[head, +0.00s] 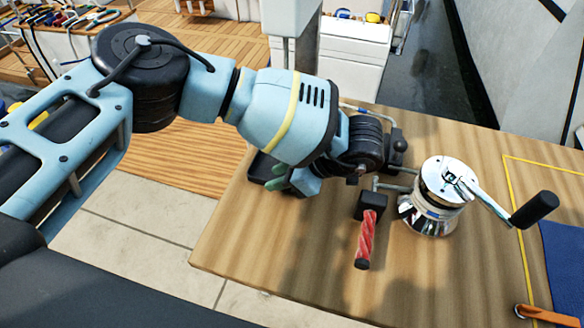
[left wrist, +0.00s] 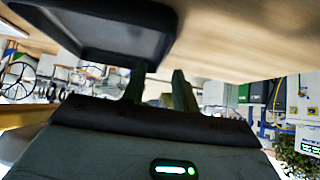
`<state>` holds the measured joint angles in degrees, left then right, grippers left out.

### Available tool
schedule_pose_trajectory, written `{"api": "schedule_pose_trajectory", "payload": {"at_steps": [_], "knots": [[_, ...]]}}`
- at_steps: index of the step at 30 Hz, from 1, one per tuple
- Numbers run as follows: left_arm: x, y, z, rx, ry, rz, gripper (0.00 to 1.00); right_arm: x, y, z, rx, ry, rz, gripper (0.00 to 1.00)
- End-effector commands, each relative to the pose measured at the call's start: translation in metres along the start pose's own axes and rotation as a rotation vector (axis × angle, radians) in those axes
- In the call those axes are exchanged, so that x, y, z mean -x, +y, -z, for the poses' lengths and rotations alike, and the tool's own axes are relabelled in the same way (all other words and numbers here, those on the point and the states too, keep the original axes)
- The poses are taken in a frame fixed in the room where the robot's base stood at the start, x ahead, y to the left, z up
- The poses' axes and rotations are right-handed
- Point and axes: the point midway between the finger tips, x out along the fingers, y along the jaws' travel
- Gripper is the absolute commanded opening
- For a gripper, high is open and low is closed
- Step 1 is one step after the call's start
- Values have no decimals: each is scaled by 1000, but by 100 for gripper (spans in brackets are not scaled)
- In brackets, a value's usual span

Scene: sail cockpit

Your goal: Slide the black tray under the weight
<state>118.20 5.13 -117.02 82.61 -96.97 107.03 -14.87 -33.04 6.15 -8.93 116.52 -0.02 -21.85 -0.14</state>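The black tray (head: 262,168) lies on the wooden table near its left edge in the head view, largely hidden behind my left arm. In the left wrist view the tray (left wrist: 85,28) fills the upper left, with its raised rim close to the fingertips. My left gripper (head: 283,180) is low at the tray. Its greenish fingers (left wrist: 160,88) stand apart, and I cannot tell whether one touches the rim. A dark, rounded object (head: 397,143) behind the gripper may be the weight; it is partly hidden and I cannot be sure. My right gripper is not in view.
A chrome winch (head: 436,190) with a black crank handle stands right of the gripper. A red-wrapped handle (head: 366,238) on a black block is in front of it. A blue cloth (head: 565,262) and orange tool (head: 545,314) lie at right. The table's front middle is clear.

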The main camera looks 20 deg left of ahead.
Motion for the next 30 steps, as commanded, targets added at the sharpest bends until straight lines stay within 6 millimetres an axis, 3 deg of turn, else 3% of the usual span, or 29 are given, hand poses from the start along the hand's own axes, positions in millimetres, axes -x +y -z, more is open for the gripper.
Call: {"api": "schedule_pose_trajectory", "payload": {"at_steps": [7, 18, 25, 30], "knots": [[-23, 0, 0, 1, 0, 1, 29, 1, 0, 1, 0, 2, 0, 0], [-27, 0, 0, 1, -1, 0, 29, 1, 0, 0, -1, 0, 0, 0], [-27, 0, 0, 1, 0, 0, 0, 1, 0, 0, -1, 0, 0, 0], [-27, 0, 0, 1, 0, 0, 0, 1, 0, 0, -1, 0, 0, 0]]}}
